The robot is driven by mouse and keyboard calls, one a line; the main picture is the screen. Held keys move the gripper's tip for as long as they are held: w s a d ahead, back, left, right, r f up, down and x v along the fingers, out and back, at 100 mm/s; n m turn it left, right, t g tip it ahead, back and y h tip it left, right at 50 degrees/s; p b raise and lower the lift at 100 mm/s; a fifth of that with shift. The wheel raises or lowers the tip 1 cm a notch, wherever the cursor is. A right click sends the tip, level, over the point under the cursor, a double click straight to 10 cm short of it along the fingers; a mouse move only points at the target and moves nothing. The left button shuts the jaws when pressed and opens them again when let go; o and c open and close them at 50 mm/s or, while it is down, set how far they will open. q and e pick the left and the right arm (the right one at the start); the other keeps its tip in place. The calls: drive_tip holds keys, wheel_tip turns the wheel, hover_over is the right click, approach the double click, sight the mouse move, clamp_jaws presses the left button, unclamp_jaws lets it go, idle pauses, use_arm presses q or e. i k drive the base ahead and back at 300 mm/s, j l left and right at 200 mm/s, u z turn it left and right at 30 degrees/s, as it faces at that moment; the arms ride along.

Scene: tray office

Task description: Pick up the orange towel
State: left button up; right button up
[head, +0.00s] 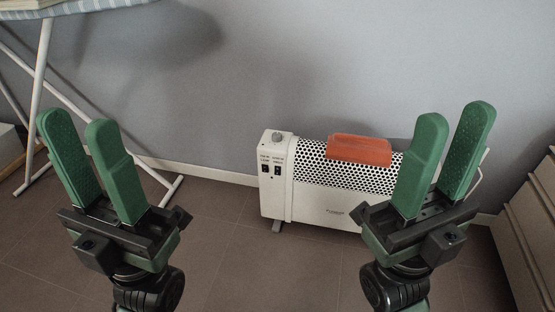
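The orange towel (359,150) lies folded over the top edge of a white heater (310,204) that stands on the floor by the wall. My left gripper (70,125) is at the left, far from the towel, with its green fingers apart and nothing between them. My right gripper (452,120) is at the right, in front of the heater's right end. Its green fingers are apart with nothing between them. It is to the right of the towel, and its left finger hides part of the heater. Neither gripper touches the towel.
An ironing board (70,8) with white legs stands at the far left. A beige slatted piece of furniture (530,225) is at the right edge. The grey wall is behind the heater. The brown tiled floor (225,245) between my grippers is clear.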

sight(373, 151)
drive_tip(key=i+l, duration=0.8)
drive_tip(key=l, duration=0.25)
drive_tip(key=i+l+u, duration=0.1)
drive_tip(key=i+l, duration=0.3)
drive_tip(key=l, duration=0.1)
